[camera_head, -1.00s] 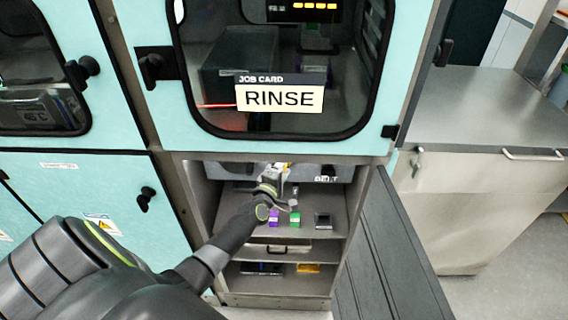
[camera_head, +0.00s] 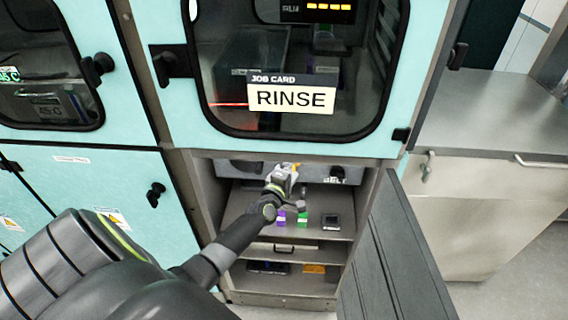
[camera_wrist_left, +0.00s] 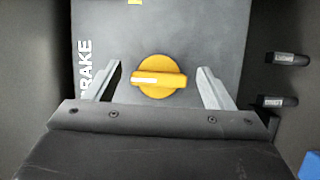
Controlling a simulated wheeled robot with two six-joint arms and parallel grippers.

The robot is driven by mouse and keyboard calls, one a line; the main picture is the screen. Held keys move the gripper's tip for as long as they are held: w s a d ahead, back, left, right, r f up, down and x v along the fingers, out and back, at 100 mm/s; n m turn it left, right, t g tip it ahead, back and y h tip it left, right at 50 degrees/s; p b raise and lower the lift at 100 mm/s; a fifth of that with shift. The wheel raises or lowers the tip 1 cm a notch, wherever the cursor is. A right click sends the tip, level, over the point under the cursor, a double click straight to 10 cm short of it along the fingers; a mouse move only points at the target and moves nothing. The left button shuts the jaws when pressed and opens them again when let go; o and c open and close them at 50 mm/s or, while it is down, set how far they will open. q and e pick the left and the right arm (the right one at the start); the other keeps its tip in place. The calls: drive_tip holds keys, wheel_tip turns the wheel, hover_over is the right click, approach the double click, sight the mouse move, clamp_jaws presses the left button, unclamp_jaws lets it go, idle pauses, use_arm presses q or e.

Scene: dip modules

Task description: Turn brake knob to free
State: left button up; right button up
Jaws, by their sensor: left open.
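The brake knob (camera_wrist_left: 158,77) is a round yellow knob with a raised grip bar and a white mark at the bar's left end. It sits on a dark grey panel (camera_wrist_left: 190,25) lettered BRAKE along its left side in the left wrist view. My left gripper (camera_wrist_left: 160,80) is open, with one finger on each side of the knob and visible gaps to both. In the head view my left gripper (camera_head: 288,172) reaches into the open lower compartment, where yellow shows at its tip and the hand hides most of the knob. My right gripper is not in view.
Purple (camera_head: 281,218) and green (camera_head: 302,219) modules and a dark square item (camera_head: 331,222) rest on the compartment shelf. A grey door (camera_head: 395,260) stands open at right. A RINSE job card (camera_head: 291,98) is on the window above. A BELT label (camera_head: 334,180) shows right of the hand.

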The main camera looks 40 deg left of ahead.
use_arm(q)
drive_tip(key=s+d, duration=0.2)
drive_tip(key=s, duration=1.5)
drive_tip(key=shift+d, duration=0.35)
